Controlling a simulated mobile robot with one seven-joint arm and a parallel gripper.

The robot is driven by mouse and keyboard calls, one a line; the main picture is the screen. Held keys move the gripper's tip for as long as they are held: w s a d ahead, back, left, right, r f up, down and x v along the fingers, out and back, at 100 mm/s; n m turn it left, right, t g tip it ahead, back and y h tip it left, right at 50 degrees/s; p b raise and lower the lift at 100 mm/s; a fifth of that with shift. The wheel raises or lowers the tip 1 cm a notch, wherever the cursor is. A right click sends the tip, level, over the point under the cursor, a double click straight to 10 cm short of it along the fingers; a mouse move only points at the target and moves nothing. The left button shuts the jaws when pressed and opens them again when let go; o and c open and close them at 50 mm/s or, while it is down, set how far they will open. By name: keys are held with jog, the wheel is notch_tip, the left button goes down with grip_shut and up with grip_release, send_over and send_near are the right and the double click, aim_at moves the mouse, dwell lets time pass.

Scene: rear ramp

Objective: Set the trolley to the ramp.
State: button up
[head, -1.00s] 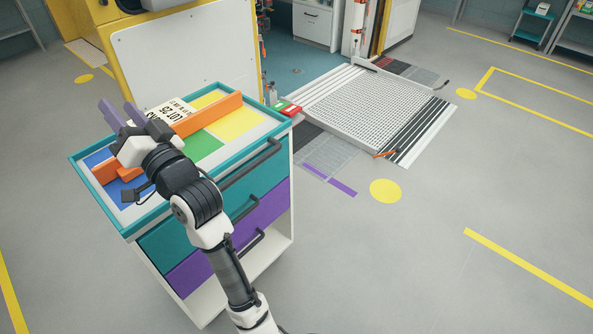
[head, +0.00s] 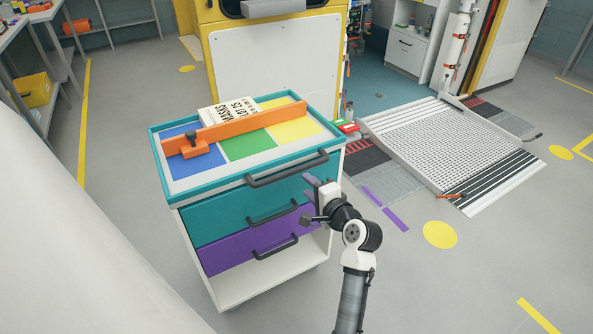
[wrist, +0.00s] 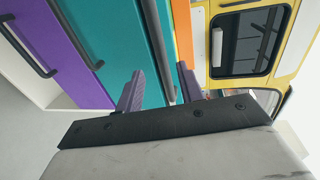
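The trolley (head: 228,212) is a white cart with teal and purple drawers and black bar handles. It stands upright in the middle of the head view, left of and apart from the ramp (head: 440,135), a pale perforated plate lying at the open vehicle side. My gripper (head: 311,188) is at the trolley's front right, just below the right end of the top handle (head: 288,170). In the wrist view my gripper (wrist: 158,84) has its two purple fingers spread, with a dark handle bar (wrist: 158,45) showing between them. Whether the bar lies inside the fingers is unclear.
On the trolley top are an orange divider (head: 240,130) with a black knob and a white labelled box (head: 228,112). A yellow-framed white panel (head: 275,62) stands close behind. Grey floor with yellow marks (head: 440,234) is open at right. Shelving (head: 110,24) stands at far left.

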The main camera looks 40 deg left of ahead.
aim_at(295, 173)
jog(key=p+x, duration=0.1)
jog(key=x, duration=0.8)
jog(key=shift+w+a, duration=0.2)
jog(key=shift+a, duration=0.15)
jog(key=shift+c, duration=0.2)
grip_shut()
